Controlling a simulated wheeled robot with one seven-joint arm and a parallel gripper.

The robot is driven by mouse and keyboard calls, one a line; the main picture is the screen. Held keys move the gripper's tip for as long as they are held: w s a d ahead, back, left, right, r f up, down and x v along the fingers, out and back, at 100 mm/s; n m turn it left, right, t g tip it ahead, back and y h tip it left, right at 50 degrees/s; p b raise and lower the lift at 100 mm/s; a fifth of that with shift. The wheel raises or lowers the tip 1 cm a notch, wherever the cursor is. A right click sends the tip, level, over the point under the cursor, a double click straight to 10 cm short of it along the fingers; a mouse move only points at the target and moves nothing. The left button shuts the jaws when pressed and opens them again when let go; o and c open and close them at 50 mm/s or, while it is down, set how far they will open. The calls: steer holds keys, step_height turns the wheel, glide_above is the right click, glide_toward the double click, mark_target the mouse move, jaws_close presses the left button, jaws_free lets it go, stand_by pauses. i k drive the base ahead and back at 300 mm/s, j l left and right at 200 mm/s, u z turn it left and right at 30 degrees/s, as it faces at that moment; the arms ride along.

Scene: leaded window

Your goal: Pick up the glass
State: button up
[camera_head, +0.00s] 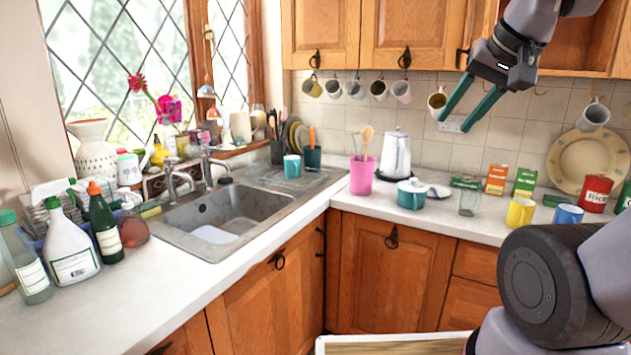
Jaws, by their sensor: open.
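A clear drinking glass (468,203) stands upright on the white countertop on the right side. My gripper (463,122) is in the air above and a little left of the glass in the picture, in front of the tiled wall and hanging mugs. Its two green fingers are spread apart with nothing held between them. The glass is in full view and apart from the gripper.
Close to the glass are a teal pot (411,194), a yellow mug (521,212), a blue mug (568,215) and small boxes (496,180). A pink cup with utensils (362,175) and a white kettle (396,156) stand left. Mugs hang under the cupboards (410,35).

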mark_target(471, 196)
steer(key=j+z, duration=0.65)
steer(key=k+j+z, duration=0.1)
steer(key=j+z, duration=0.25)
steer(key=j, duration=0.15)
